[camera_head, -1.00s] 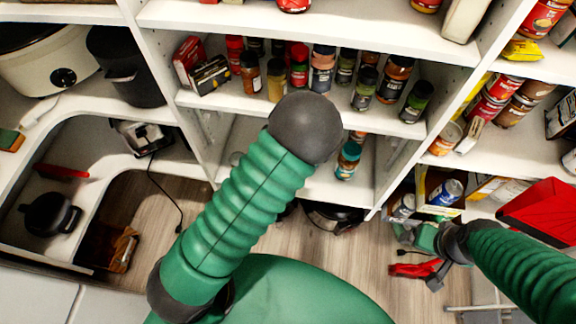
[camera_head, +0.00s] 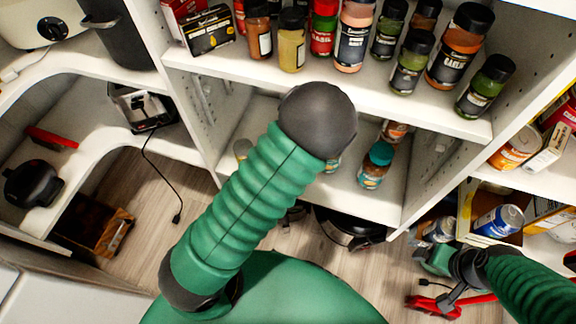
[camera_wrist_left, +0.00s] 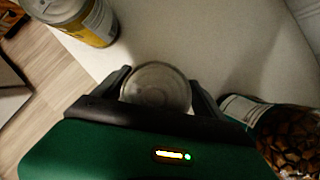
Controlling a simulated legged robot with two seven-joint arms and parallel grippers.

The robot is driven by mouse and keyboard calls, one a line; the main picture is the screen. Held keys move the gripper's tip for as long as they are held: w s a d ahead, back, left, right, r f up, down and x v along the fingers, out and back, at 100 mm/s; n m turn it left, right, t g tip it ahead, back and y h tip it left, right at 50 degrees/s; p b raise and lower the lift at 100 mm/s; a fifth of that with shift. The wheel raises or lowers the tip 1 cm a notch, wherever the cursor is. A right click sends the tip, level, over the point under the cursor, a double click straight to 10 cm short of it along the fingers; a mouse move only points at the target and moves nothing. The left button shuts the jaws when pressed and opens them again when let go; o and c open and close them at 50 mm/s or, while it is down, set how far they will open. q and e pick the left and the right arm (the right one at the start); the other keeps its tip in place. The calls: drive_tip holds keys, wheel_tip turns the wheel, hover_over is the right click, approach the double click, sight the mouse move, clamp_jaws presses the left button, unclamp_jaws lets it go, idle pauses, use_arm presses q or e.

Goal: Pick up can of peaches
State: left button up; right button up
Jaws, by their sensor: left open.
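In the left wrist view, my left gripper (camera_wrist_left: 158,92) is open, with its fingers on either side of a can (camera_wrist_left: 155,86) with a round, dull metal lid. The can's label is hidden, so I cannot tell whether it is peaches. I cannot tell whether the fingers touch it. In the head view my left elbow hides the gripper. My right gripper (camera_head: 455,280) is low at the right, above the floor; its finger opening is unclear.
In the wrist view, a yellow-labelled can (camera_wrist_left: 88,20) stands upper left, and a container with a brown food picture (camera_wrist_left: 290,145) is at the right. In the head view, spice jars (camera_head: 352,35) fill the shelf above. A teal-lidded jar (camera_head: 375,165) stands lower.

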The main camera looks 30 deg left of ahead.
use_arm(q)
drive_tip(key=shift+a+f, duration=0.2)
drive_tip(key=shift+f, duration=0.1)
drive_tip(key=shift+s+a+r, duration=0.15)
drive_tip(key=shift+a+r, duration=0.05)
drive_tip(key=shift+a, duration=0.1)
drive_tip(key=shift+d, duration=0.25)
drive_tip(key=c, duration=0.9)
drive_tip(key=shift+a, duration=0.1)
clamp_jaws()
